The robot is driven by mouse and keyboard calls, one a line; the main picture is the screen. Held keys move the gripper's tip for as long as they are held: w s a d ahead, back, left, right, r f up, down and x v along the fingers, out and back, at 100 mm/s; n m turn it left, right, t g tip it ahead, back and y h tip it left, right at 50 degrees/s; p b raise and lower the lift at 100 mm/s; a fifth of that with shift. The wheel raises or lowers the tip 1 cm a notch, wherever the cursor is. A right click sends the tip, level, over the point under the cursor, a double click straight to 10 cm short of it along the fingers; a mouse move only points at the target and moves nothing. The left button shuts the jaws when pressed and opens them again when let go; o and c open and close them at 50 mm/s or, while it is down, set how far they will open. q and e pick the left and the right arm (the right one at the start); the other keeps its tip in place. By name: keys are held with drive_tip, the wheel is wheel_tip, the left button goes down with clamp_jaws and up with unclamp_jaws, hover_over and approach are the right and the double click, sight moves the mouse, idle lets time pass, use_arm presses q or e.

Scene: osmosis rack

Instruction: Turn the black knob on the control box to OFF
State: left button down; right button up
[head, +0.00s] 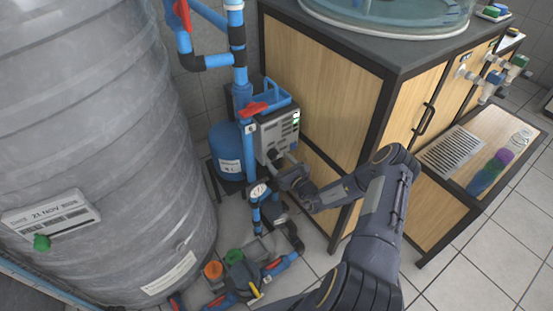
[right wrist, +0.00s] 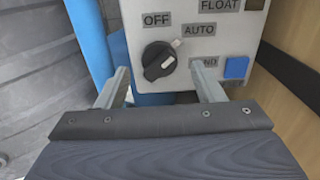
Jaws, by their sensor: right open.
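The control box (head: 277,132) is a pale box beside the blue pipes in the head view. Its face fills the upper part of the right wrist view (right wrist: 225,45). The round black knob (right wrist: 157,64) has a white mark toward its right side. OFF is printed above it, AUTO at upper right, and a partly hidden HAND label at right. The knob is turned away from OFF; its exact setting is hard to read. My right gripper (right wrist: 160,68) is open, its fingers left and right of the knob, apparently not touching it. In the head view my right gripper (head: 285,168) covers the knob.
A blue button (right wrist: 236,67) sits right of the knob. A vertical blue pipe (head: 239,60) with a red-handled valve (head: 254,108) stands close left of the box. A large grey tank (head: 90,130) is at left, a wooden cabinet (head: 325,75) at right.

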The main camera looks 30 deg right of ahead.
drive_tip(key=shift+w+a, duration=0.1)
drive_tip(key=shift+w, duration=1.05)
drive_tip(key=shift+c, duration=0.2)
drive_tip(key=c, duration=0.9)
drive_tip(key=shift+c, duration=0.2)
drive_tip(key=shift+n, duration=0.3)
drive_tip(key=n+p, duration=0.1)
drive_tip(key=n, duration=0.3)
drive_tip(key=shift+n+p, duration=0.3)
drive_tip(key=shift+n, duration=2.4)
